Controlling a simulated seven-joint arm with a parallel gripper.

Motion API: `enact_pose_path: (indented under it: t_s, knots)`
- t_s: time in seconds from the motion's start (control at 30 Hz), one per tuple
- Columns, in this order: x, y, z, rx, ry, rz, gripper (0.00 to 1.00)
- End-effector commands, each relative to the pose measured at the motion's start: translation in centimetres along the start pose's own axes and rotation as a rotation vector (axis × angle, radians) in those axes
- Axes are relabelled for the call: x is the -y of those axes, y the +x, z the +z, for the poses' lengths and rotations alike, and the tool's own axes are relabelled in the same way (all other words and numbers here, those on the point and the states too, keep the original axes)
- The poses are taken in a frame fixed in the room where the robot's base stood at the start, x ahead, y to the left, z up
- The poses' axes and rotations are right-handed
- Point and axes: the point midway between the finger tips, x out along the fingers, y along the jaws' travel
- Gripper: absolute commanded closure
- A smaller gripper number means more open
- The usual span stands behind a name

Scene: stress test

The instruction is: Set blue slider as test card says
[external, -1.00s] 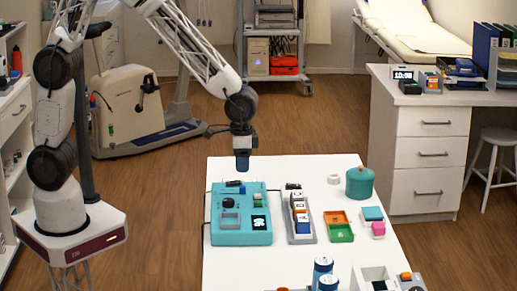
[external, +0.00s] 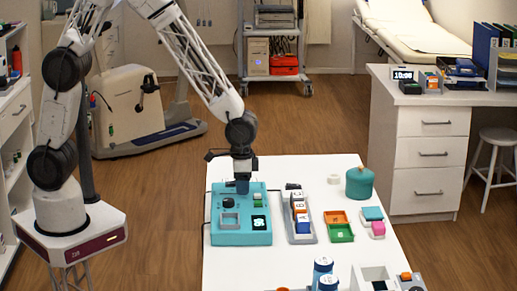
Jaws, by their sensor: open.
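A teal control box (external: 228,238) sits at the left of the white table. It has a dark knob (external: 228,203), a grey square frame and a black panel with a white mark (external: 259,223). A small green and white part (external: 258,198) shows on its upper right. My gripper (external: 242,190) points down at the back of the box, low over its top. My gripper hides the part of the box where a small dark piece showed earlier. I cannot make out the blue slider, and which item is the test card is not clear.
Right of the box are a grey rack of coloured cards (external: 300,222), an orange tray (external: 336,217), a green tray (external: 341,233) and a teal round container (external: 360,183). Bare table lies in front of the box.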

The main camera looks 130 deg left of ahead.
Motion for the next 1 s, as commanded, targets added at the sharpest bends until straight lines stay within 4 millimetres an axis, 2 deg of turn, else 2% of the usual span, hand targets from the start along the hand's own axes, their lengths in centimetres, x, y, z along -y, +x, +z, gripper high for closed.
enact_pose_path:
  t_s: [0.4, 0.47, 0.7, 1.0]
  knots:
    - [0.00, 0.49, -0.01, -0.001, 0.000, 0.000, 0.55]
    - [0.00, 0.48, -0.01, -0.001, 0.000, 0.000, 0.61]
    - [-0.01, 0.48, -0.01, 0.000, 0.000, 0.000, 0.98]
    - [-0.02, 0.46, 0.11, -0.001, 0.000, 0.000, 1.00]
